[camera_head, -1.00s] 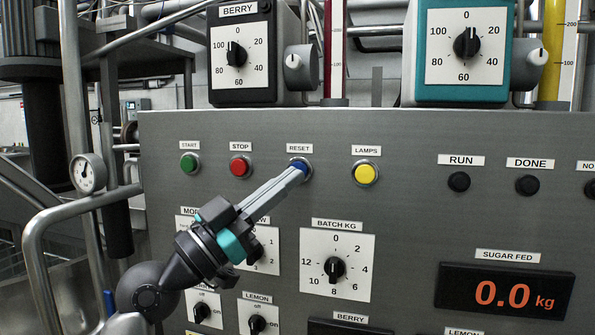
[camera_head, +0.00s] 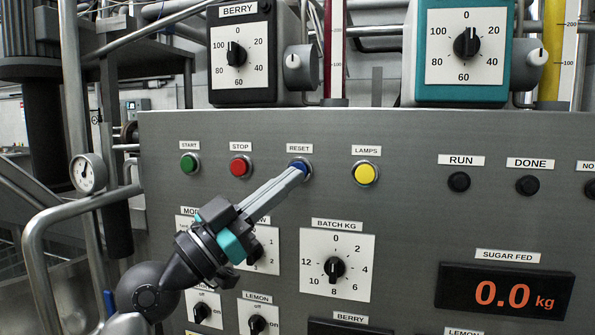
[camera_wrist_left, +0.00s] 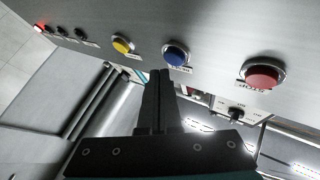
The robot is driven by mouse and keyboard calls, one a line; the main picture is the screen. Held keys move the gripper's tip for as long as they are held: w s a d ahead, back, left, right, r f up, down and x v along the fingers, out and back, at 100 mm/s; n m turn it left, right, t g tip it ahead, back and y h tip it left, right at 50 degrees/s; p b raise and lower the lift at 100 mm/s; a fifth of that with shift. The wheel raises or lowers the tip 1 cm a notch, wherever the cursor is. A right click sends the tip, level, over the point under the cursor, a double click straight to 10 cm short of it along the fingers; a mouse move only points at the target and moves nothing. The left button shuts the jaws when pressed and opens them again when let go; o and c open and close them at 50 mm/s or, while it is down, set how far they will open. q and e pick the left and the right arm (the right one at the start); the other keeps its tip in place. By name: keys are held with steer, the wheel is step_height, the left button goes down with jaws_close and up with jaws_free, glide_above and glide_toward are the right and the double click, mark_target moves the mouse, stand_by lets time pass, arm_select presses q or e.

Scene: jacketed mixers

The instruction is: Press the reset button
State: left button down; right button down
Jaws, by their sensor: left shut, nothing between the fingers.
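The blue reset button (camera_head: 300,167) sits on the grey panel under the RESET label (camera_head: 299,148). It also shows in the left wrist view (camera_wrist_left: 177,55), in its silver ring. My left gripper (camera_head: 297,174) is shut and empty. Its fingers reach up and right, and their tips overlap the button's lower part in the head view. In the left wrist view the fingertips (camera_wrist_left: 160,76) appear just beside and below the button; I cannot tell whether they touch it. My right gripper is not in view.
The red stop button (camera_head: 240,166) is left of reset, the green start button (camera_head: 189,163) further left. The yellow lamps button (camera_head: 366,174) is to the right. The batch dial (camera_head: 335,268) sits below. A pipe rail (camera_head: 60,212) runs along the left.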

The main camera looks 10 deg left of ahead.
arm_select(q)
steer(key=shift+w, duration=0.15)
steer(key=shift+w+b, duration=0.3)
steer(key=shift+b, duration=0.05)
steer(key=shift+w+b, duration=0.4)
stand_by(0.8)
steer(key=shift+s, duration=0.8)
steer(key=s+p, duration=0.1)
steer(key=s, duration=0.4)
steer(key=shift+a, duration=0.1)
stand_by(0.3)
stand_by(0.4)
